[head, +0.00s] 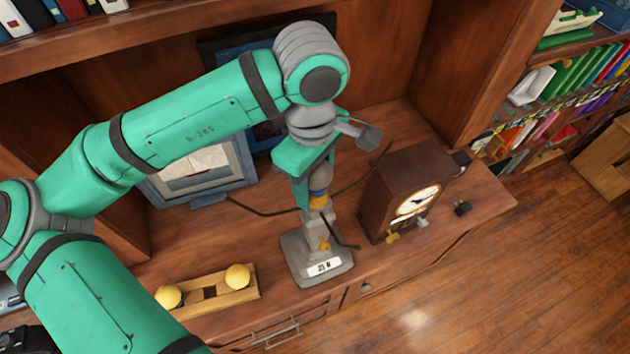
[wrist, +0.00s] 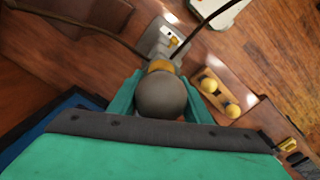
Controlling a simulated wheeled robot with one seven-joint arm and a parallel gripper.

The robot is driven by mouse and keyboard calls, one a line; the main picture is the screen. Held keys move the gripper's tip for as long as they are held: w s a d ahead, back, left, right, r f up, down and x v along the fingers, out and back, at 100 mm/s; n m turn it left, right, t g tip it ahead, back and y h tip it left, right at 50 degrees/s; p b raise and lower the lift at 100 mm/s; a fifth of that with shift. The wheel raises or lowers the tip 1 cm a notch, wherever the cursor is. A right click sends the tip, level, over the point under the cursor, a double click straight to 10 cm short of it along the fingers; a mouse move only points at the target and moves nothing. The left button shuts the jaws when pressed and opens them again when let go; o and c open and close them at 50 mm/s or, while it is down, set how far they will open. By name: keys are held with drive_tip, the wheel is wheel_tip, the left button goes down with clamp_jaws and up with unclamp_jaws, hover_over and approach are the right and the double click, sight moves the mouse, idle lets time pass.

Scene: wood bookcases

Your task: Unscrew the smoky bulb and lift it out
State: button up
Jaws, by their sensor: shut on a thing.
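The smoky bulb (wrist: 162,95) is a dark grey-brown globe in the wrist view. My gripper (wrist: 161,100) has its two green fingers on either side of it, shut on it. The brass-coloured collar (wrist: 160,66) shows right beyond the bulb. In the head view my gripper (head: 316,188) points down over the lamp, and its fingers mostly hide the bulb. The lamp base (head: 295,258) is a grey block with a white label, standing on the cabinet top; it also shows in the wrist view (wrist: 150,40). I cannot tell how far the bulb is threaded.
A wooden holder (head: 208,306) with two yellow bulbs (head: 237,276) lies left of the lamp. A brown clock (head: 380,208) stands close on the right. A framed picture (head: 238,176) leans behind. A dark cable (head: 272,214) crosses the cabinet top. Bare wood lies between holder and lamp.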

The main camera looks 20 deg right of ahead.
drive_tip(key=shift+w+n, duration=0.1)
drive_tip(key=shift+n, duration=0.4)
drive_tip(key=shift+a, duration=0.15)
drive_tip(key=o, duration=0.9)
drive_tip(key=shift+d, duration=0.2)
drive_tip(key=shift+m, duration=0.3)
